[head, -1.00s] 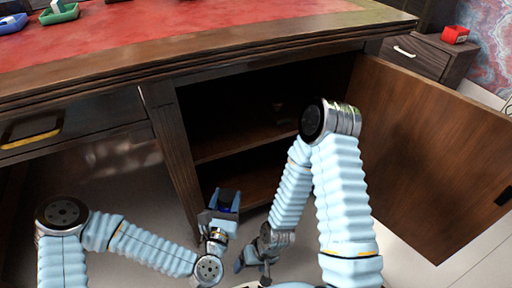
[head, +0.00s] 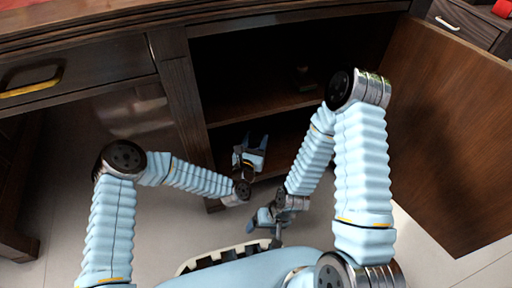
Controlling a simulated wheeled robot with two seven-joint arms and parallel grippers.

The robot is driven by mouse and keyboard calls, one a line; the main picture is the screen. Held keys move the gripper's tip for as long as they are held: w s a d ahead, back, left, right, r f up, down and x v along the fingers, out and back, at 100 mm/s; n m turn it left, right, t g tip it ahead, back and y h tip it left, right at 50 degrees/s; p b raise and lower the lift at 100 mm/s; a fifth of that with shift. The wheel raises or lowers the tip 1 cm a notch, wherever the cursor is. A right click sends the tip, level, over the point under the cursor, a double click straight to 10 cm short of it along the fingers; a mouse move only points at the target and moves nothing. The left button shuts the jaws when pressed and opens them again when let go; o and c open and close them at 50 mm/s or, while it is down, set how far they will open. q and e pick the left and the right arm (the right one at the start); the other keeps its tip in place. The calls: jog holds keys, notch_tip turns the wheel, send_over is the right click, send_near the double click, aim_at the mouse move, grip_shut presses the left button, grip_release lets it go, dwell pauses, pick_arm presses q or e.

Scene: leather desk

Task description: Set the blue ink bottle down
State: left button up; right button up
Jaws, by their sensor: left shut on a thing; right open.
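My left gripper (head: 250,151) is shut on the blue ink bottle, in front of the lower compartment of the open desk cabinet. The bottle is dark and barely shows between the fingers, so its exact tilt is unclear. I cannot tell whether it touches anything below. My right gripper (head: 262,219) is open and empty, lower in the view and near the floor. The cabinet shelf (head: 232,113) lies above and behind my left gripper.
The cabinet door (head: 446,132) stands open on the right. A small dark object (head: 303,76) sits in the shadowed upper compartment. A closed drawer with a brass handle (head: 30,82) is at left. The pale floor (head: 60,215) is clear at left.

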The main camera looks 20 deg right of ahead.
aim_at(255, 147)
pick_arm(q)
jog(key=shift+w+d+f+b, duration=0.15)
jog(key=shift+f+b, duration=0.2)
jog(key=shift+f, duration=1.35)
jog(key=shift+f, duration=0.15)
jog(key=o, duration=1.3)
jog(key=shift+c, duration=0.2)
jog(key=shift+s+a, duration=0.2)
jog(key=p+v, duration=0.2)
jog(key=v, duration=0.9)
jog(key=shift+s, duration=0.25)
jog(key=shift+a, duration=0.15)
